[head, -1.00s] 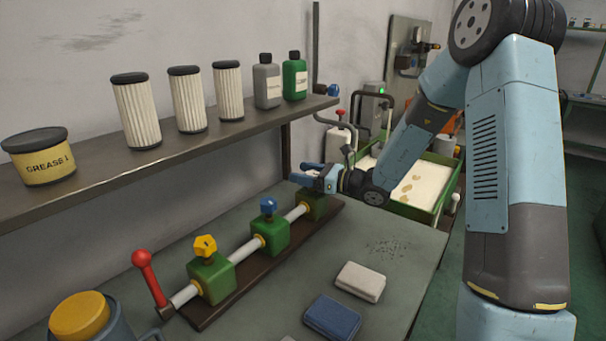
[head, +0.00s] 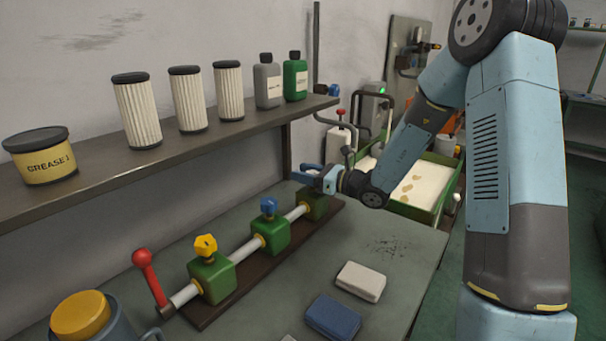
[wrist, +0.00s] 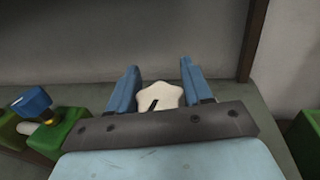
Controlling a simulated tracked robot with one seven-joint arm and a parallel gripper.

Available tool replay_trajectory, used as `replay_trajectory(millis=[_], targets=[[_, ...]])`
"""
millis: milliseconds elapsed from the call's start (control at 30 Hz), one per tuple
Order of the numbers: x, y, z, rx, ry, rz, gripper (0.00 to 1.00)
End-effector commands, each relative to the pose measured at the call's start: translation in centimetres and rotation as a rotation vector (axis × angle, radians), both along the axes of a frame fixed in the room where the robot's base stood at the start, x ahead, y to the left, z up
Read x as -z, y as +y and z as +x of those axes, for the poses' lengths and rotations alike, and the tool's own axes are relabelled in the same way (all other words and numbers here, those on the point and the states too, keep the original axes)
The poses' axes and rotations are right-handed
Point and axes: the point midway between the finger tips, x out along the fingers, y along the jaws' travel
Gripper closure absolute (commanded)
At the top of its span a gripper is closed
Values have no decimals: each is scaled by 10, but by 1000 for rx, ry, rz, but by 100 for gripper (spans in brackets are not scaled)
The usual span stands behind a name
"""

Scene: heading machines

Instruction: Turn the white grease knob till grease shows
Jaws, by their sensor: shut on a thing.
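The white knob (wrist: 160,97) shows in the wrist view between the two blue fingers of my gripper (wrist: 160,88). It is star-shaped with a dark mark on its face. My gripper is shut on it, and it also shows in the head view (head: 312,174) above the farthest green block (head: 316,205).
A blue knob (head: 268,206) and a yellow knob (head: 205,246) top the other green blocks on the same pipe. A red-ended lever (head: 145,268) stands at the near end. A shelf (head: 200,133) overhangs behind. White (head: 361,281) and blue (head: 333,317) pads lie in front.

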Motion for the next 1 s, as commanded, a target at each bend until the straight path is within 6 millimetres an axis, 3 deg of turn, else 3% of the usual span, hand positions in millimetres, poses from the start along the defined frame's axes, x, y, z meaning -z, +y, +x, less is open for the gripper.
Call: replay_trajectory(millis=[433,467,600,667,1000], targets=[[-1,-3,3,51,-2,0,81],[-1,-3,3,51,-2,0,49],[-1,-3,3,49,-2,-1,35],[-1,-2,2,48,-1,0,30],[0,-7,-1,48,0,-1,30]])
